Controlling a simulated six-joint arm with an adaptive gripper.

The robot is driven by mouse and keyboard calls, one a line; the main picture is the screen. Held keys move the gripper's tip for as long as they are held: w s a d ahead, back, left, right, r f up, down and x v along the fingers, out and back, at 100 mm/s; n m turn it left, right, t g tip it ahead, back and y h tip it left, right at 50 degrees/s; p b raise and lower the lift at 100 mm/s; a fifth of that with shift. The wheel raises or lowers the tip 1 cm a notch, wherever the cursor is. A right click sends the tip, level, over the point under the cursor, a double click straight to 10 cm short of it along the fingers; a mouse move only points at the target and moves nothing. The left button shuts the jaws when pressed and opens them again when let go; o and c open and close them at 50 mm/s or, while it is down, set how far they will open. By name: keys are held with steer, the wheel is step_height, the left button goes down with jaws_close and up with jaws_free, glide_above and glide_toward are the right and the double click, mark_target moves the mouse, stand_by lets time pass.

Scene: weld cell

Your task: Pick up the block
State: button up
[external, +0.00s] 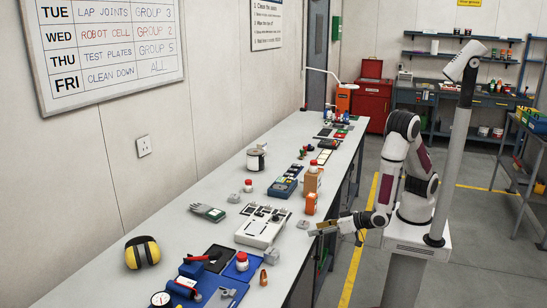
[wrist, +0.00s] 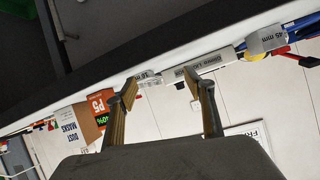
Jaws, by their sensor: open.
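Several small grey blocks lie on the bench. One block (external: 303,224) lies by the bench's front edge, between a white device and small orange boxes. It seems to be the labelled block (wrist: 147,77) in the wrist view, just beyond my fingertips. Another block (external: 272,256) lies on the device's other side; it appears marked "45 mm" in the wrist view (wrist: 268,40). A third block (external: 248,185) lies farther back. Which one the task means is not clear. My gripper (external: 334,228) is open and empty at the bench's front edge; its two fingers (wrist: 160,86) stand apart.
The white device (external: 262,226) sits between the two nearer blocks. An orange box (external: 311,203) and a brown carton (external: 313,181) stand close to the nearest block. A blue mat (external: 215,285) with tools covers the near end. Some bare bench top lies behind the device.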

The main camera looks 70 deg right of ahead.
mark_target(305, 223)
steer(key=shift+s+d+f+n+t+h, duration=0.1)
steer(key=shift+s+d+t+h, duration=0.25)
steer(key=shift+d+t, duration=0.2)
steer(key=shift+s+d+f+n+t+h, duration=0.1)
steer(key=shift+s+d+t+h, duration=0.2)
steer(key=shift+d+t+h, duration=0.25)
steer(key=shift+s+d+f+n+t+h, duration=0.1)
steer(key=shift+s+d+t+h, duration=0.2)
steer(key=shift+d, duration=0.35)
steer(key=shift+w, duration=0.1)
steer(key=shift+x, duration=1.2)
steer(key=shift+a+x, duration=0.2)
steer(key=shift+x, duration=2.4)
steer(key=c, duration=1.3)
